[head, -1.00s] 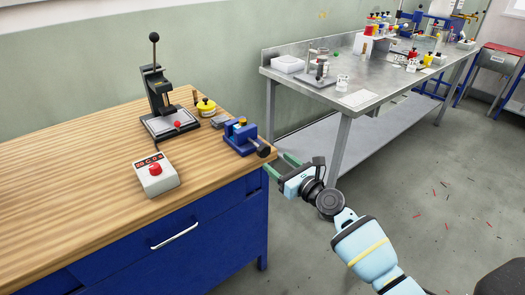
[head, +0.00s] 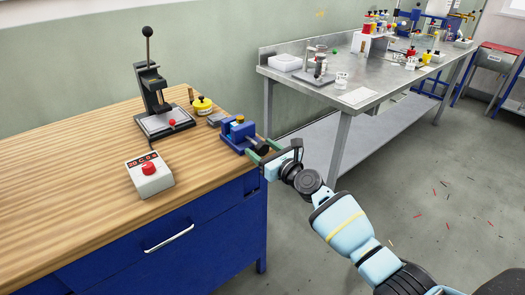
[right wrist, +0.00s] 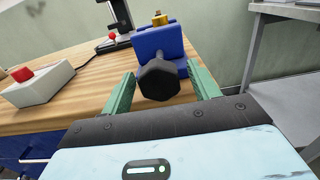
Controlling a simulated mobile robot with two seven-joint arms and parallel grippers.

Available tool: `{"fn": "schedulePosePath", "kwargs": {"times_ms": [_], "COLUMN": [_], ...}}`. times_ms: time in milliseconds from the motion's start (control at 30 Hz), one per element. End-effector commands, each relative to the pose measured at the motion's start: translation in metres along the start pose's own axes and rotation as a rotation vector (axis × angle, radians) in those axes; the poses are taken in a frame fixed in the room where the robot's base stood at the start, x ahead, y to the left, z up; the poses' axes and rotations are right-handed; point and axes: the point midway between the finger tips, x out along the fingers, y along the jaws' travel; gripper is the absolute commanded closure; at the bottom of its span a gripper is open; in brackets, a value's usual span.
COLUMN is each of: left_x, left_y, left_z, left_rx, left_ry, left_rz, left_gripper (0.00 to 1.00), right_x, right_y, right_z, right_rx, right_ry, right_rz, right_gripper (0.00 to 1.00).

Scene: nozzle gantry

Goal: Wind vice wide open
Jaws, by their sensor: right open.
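The blue vice (head: 237,134) sits at the right end of the wooden bench, with a yellow part on top. Its dark knob (head: 259,146) points toward my right gripper at the bench edge. In the right wrist view the faceted black knob (right wrist: 158,82) is between the two green fingers of my right gripper (right wrist: 160,74), with a gap on each side. The blue vice body (right wrist: 157,42) shows behind the knob. The right gripper (head: 261,149) is open and holds nothing. The vice's jaw gap is too small to judge. My left gripper is not in view.
A box with a red button (head: 149,177), a lever press (head: 160,105) and a yellow-topped container (head: 202,105) stand on the wooden bench (head: 80,150). A steel table (head: 330,85) with lab items stands behind, across a floor gap.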

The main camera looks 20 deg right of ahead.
Motion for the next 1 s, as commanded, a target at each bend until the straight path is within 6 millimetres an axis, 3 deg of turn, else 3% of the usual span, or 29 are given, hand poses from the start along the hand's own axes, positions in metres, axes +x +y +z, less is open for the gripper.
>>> {"fn": "schedulePosePath", "kwargs": {"times_ms": [100, 433, 767, 1000], "left_x": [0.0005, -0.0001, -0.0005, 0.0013], "left_y": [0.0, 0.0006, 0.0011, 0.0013], "left_z": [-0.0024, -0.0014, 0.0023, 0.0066], "left_rx": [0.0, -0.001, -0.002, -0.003], "left_ry": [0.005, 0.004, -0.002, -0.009], "left_rz": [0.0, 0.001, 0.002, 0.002], "left_gripper": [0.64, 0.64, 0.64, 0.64], "right_x": [0.0, -0.0002, -0.0003, -0.0005], "right_y": [0.0001, 0.0001, 0.0002, -0.0004], "right_z": [0.0004, 0.0002, -0.0006, -0.0016], "right_rx": [0.0, 0.0, -0.049, -0.2], "right_ry": [0.0, 0.0, 0.001, 0.001], "right_rz": [0.0, 0.0, 0.001, 0.0], "right_gripper": [0.41, 0.83, 0.83, 0.83]}}
